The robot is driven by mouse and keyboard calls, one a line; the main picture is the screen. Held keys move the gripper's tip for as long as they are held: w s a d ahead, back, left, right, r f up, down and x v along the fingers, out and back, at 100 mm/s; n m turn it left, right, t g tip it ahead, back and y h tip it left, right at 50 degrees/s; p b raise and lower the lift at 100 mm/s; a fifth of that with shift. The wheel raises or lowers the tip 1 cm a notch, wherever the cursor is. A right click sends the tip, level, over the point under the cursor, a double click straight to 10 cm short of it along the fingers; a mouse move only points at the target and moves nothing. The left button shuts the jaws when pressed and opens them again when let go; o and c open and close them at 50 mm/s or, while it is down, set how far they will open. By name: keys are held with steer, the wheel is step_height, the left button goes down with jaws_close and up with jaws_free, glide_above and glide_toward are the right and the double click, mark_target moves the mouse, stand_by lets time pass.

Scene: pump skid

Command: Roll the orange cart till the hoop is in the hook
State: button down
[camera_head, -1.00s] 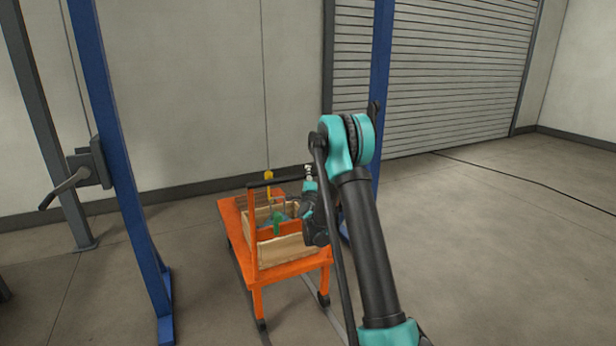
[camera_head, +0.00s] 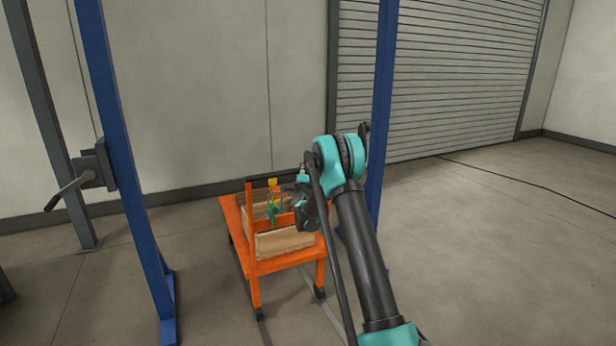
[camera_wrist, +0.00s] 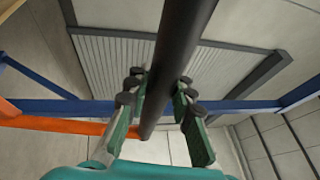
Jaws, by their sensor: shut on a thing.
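The orange cart (camera_head: 285,264) stands on the floor beyond my arm in the head view. It carries a wooden crate (camera_head: 285,242) with a green piece (camera_head: 272,211) showing at it. The cart's dark handle bar (camera_wrist: 180,40) runs between my fingers in the wrist view, and an orange cart rail (camera_wrist: 60,125) shows at left. My gripper (camera_wrist: 158,92) is shut on this bar; in the head view it is partly hidden at the cart's right side. A small yellow piece (camera_head: 272,183) shows by the handle. I cannot tell hoop from hook, or whether they touch.
A blue post (camera_head: 128,190) stands left of the cart and another blue post (camera_head: 383,110) stands right, behind my arm. The wall is behind the cart. Open floor (camera_head: 490,260) lies to the right.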

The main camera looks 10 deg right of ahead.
steer(key=shift+w+a, duration=0.3)
steer(key=shift+w, duration=0.3)
steer(key=shift+f, duration=0.1)
steer(key=c, duration=1.3)
jaws_free()
steer(key=v, duration=1.2)
